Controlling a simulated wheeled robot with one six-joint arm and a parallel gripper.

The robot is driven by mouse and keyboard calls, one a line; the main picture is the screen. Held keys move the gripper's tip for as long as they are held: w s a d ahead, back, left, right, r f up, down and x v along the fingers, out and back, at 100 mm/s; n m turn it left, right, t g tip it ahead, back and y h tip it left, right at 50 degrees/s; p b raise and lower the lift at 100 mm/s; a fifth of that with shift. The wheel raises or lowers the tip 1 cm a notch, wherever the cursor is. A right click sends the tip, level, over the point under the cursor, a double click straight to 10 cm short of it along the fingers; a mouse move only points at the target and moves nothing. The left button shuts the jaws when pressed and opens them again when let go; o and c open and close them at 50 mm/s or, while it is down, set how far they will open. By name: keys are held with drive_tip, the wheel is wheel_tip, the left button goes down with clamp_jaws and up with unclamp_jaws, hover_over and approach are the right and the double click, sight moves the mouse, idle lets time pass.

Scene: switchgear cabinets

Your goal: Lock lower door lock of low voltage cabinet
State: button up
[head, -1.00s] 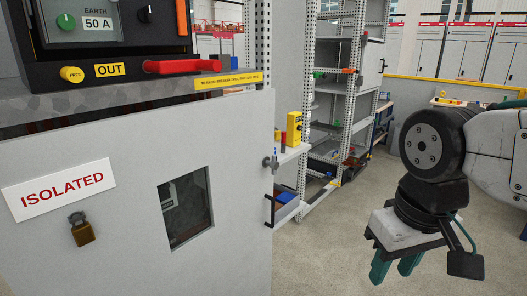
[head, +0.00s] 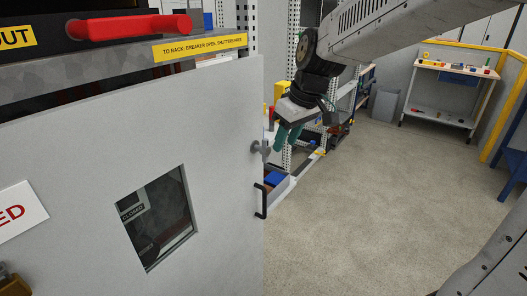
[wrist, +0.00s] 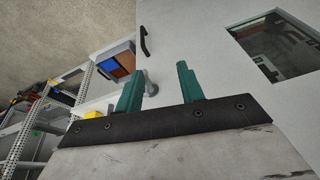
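The grey cabinet door (head: 215,235) fills the left of the head view, with a small window (head: 157,218) in it. A grey lock knob (head: 257,147) sits by the door's right edge, above a black pull handle (head: 261,201). My gripper (head: 287,136) is just right of the knob in the head view, fingers pointing down. In the wrist view my gripper (wrist: 158,82) has its two green fingers apart with nothing held. The lock knob (wrist: 151,88) shows between and beyond them, partly hidden; I cannot tell whether it is turned. The black handle (wrist: 144,43) is farther off.
A red bar (head: 130,27) and a yellow label (head: 200,46) are above the door. Open shelving with a blue bin (head: 275,179) stands right behind the door edge. Floor (head: 370,220) to the right is clear, with a workbench (head: 450,90) at the back.

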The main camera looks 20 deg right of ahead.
drive_tip(key=n, duration=0.2)
approach(263, 153)
drive_tip(key=shift+w+d+f+t, duration=0.1)
drive_tip(key=shift+f+t, duration=0.1)
drive_tip(key=shift+f, duration=0.35)
drive_tip(key=shift+w+d+f+t, duration=0.1)
drive_tip(key=shift+f+t, duration=0.1)
drive_tip(key=shift+f, duration=0.35)
drive_tip(key=shift+w+f, duration=0.25)
drive_tip(key=shift+w, duration=0.05)
drive_tip(key=x, duration=0.7)
drive_tip(key=shift+w+a+f, duration=0.15)
drive_tip(key=shift+a+f, duration=0.05)
drive_tip(key=shift+a, duration=0.1)
clamp_jaws()
